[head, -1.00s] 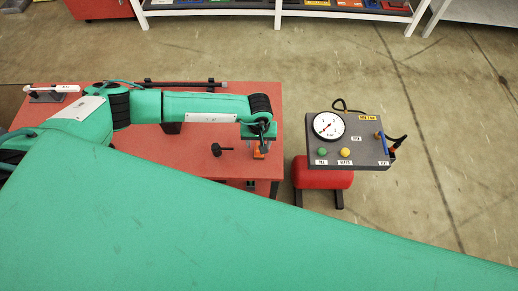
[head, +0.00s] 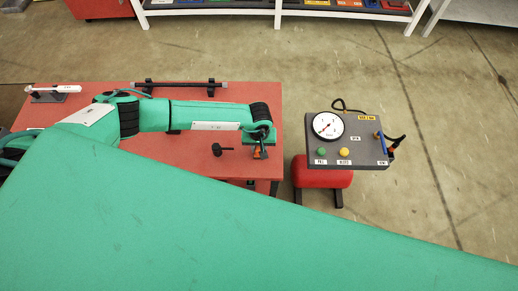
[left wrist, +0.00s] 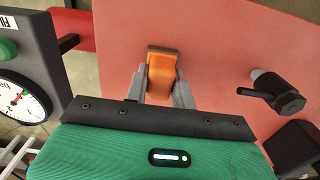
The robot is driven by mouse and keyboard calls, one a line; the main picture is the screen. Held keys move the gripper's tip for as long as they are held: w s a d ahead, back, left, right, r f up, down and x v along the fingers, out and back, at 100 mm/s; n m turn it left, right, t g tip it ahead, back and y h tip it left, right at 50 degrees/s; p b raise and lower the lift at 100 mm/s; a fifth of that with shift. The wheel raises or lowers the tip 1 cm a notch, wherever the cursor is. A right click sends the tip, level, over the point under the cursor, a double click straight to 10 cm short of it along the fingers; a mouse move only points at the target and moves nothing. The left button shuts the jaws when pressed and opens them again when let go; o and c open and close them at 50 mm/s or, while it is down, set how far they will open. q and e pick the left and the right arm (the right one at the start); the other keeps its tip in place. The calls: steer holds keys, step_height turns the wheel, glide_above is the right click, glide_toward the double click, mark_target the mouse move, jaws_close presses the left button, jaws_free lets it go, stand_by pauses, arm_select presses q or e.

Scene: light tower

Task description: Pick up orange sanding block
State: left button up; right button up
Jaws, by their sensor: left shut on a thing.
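The orange sanding block (left wrist: 162,75) is between the two grey fingers of my left gripper (left wrist: 163,85) in the left wrist view. The fingers are shut on it from both sides. A dark strip shows along its far edge. In the head view, my left gripper (head: 260,150) is over the right end of the red table, and only a small part of the orange block (head: 257,154) shows beneath it. I cannot tell how far the block is from the tabletop. My right gripper is not in view.
The red table (head: 200,165) holds a black knob-like part (head: 221,149) left of the gripper and a dark rod on stands (head: 185,85) behind my arm. A grey gauge box (head: 350,145) over a red tank (head: 322,177) stands right of the table.

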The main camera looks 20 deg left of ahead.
arm_select(q)
steer(key=shift+r, duration=0.15)
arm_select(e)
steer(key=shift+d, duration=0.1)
